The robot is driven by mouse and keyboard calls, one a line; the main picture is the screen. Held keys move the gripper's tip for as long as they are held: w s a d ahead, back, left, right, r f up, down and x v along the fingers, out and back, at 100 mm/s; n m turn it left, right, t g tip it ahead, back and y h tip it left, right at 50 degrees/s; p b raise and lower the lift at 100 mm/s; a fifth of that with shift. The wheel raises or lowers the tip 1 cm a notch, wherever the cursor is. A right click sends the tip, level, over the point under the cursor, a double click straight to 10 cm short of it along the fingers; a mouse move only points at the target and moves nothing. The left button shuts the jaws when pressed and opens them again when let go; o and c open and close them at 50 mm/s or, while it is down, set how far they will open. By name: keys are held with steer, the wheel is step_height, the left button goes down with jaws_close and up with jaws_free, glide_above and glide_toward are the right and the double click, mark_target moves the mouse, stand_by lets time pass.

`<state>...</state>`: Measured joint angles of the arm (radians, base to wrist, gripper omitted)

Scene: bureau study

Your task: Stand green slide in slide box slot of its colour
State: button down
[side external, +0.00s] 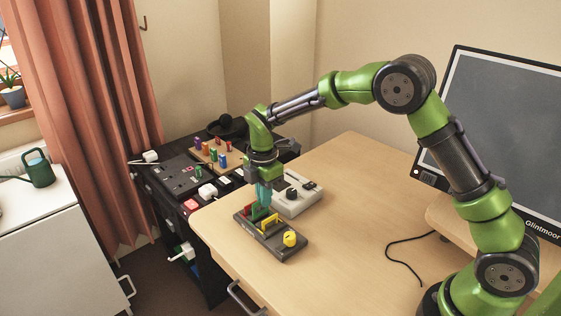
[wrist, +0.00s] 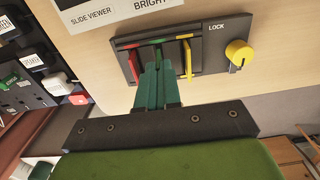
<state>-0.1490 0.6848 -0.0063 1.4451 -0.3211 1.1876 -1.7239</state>
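The dark slide box (side external: 278,247) lies on the desk near its left edge. In the wrist view the slide box (wrist: 212,57) shows red, green and yellow slot marks. A red slide (wrist: 133,67) and a yellow slide (wrist: 188,58) stand upright at their own colours. My gripper (side external: 263,197) points down over the box, its teal fingers (wrist: 158,82) close together. The green slide (side external: 257,212) is between the fingertips, at the green-marked slot (wrist: 158,41) between red and yellow. The fingers hide most of it, so I cannot tell how deep it sits.
A yellow knob (side external: 290,239) marked LOCK is at the box's near end. A pale slide viewer (side external: 298,198) stands close behind the box. A dark side unit (side external: 180,180) with switches and coloured pieces is to the left. The desk's right side is mostly clear.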

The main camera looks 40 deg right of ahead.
mark_target(265, 212)
steer(key=shift+f, duration=1.55)
steer(key=c, duration=1)
jaws_free()
steer(key=shift+r, duration=0.1)
steer(key=shift+r, duration=3.4)
